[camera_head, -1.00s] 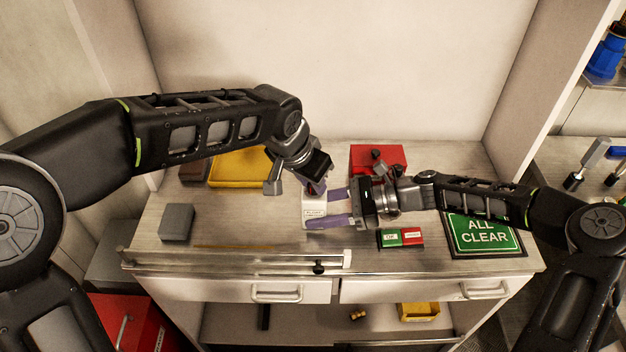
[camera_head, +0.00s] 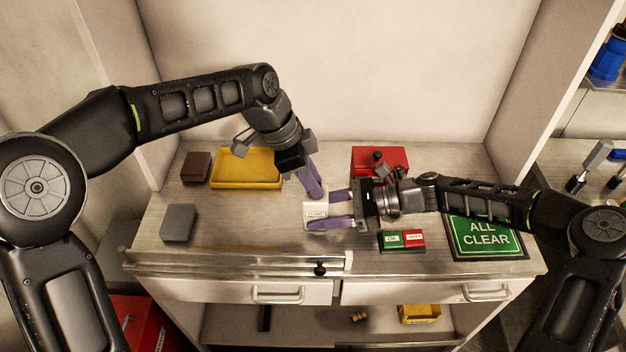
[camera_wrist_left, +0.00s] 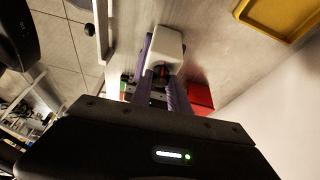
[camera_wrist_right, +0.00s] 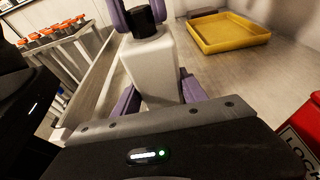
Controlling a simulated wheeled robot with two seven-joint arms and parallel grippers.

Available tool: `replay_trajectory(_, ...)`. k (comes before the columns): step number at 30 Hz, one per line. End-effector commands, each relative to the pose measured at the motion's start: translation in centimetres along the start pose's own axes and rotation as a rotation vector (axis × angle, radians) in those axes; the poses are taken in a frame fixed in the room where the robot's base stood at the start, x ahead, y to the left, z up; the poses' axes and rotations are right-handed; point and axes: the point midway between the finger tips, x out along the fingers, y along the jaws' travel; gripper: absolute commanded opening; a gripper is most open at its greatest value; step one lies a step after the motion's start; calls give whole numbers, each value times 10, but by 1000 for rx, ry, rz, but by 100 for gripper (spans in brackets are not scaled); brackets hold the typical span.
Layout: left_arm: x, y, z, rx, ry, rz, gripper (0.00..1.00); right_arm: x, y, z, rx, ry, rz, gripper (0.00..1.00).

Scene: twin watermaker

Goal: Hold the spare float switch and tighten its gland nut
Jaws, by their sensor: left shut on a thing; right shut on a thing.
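The spare float switch is a white block-shaped body (camera_head: 315,211) with a label, upright on the bench top. Its black gland nut (camera_wrist_right: 145,21) sits on top and also shows in the left wrist view (camera_wrist_left: 160,74). My right gripper (camera_head: 329,209) comes from the right and is shut on the white body, a purple finger on each side. My left gripper (camera_head: 317,194) comes down from above, tilted, and is shut on the gland nut. In the right wrist view its purple fingers flank the nut. The head view hides the nut behind the left fingers.
A yellow tray (camera_head: 247,184), a brown block (camera_head: 196,167) and a grey block (camera_head: 179,222) lie left. A red box (camera_head: 366,157) stands behind my right gripper. A green-and-red block (camera_head: 401,240) and the ALL CLEAR sign (camera_head: 483,237) lie right. A rail (camera_head: 230,261) runs along the front left.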

Motion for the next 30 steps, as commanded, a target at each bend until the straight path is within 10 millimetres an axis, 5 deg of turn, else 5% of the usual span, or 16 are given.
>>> replay_trajectory(20,0,0,1,87,-2,37,0,0,0,0,0,0,0,0)
replay_trajectory(21,0,0,1,87,-2,37,23,0,0,0,0,0,0,0)
replay_trajectory(30,0,0,1,87,-1,36,44,0,0,0,0,0,0,0)
